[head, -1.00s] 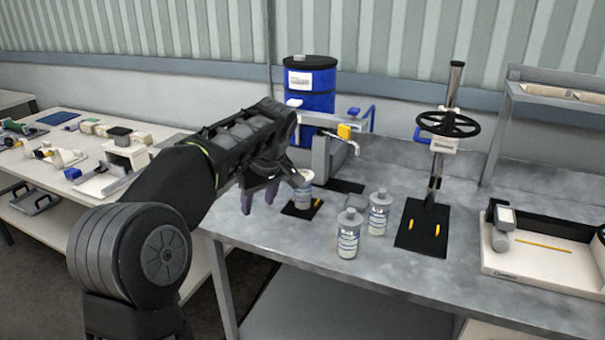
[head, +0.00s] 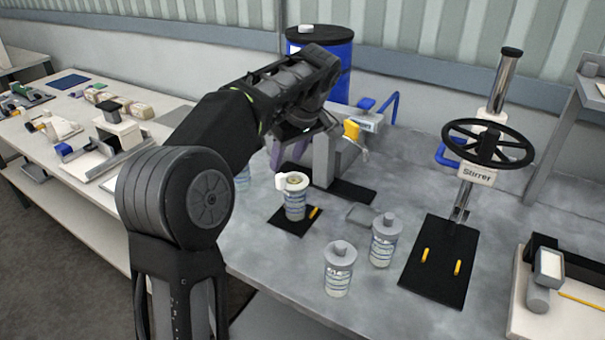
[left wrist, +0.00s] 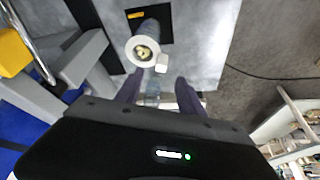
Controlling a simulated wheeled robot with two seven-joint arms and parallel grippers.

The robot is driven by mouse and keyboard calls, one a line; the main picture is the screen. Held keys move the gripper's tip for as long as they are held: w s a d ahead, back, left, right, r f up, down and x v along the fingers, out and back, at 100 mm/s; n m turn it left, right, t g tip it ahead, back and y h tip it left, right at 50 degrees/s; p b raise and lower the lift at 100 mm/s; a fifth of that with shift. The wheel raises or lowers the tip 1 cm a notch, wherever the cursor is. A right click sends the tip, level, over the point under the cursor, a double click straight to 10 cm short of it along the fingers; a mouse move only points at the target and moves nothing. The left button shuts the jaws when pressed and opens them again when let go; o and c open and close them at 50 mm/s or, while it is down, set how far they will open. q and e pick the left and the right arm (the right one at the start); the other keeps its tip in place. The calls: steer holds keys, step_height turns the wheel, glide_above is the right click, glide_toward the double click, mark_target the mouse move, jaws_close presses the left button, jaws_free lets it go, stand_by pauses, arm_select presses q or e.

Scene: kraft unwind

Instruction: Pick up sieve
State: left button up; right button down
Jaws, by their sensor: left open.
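The sieve appears to be the white round piece with a small side tab (head: 292,181), sitting on top of a labelled jar (head: 295,206) on a black mat. In the left wrist view the sieve (left wrist: 142,50) shows from above as a white ring with a block-like tab and yellowish bits inside. My left gripper (head: 277,152) is open, with purple fingers, behind and above the jar in the head view. In the left wrist view its two fingers (left wrist: 157,92) are apart, and the sieve lies beyond their tips. My right gripper is in no view.
Two capped bottles (head: 338,269) (head: 385,240) stand right of the jar. Another jar (head: 242,178) is partly hidden behind my arm. A grey stand with a yellow part (head: 352,129) is close behind the gripper. A stirrer with a black handwheel (head: 488,143) stands to the right.

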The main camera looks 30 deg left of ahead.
mark_target(281, 175)
arm_select(q)
steer(key=shift+s+r, duration=0.1)
steer(key=shift+s, duration=0.1)
steer(key=shift+x, duration=1.35)
steer(key=shift+w, duration=0.1)
steer(key=shift+a+f+p, duration=0.15)
steer(key=shift+f+p, duration=0.25)
steer(key=p+x, duration=0.1)
steer(key=x, duration=0.3)
steer(key=shift+w+a+f, duration=0.1)
steer(key=shift+w+f, duration=0.05)
steer(key=shift+c, duration=0.5)
jaws_close()
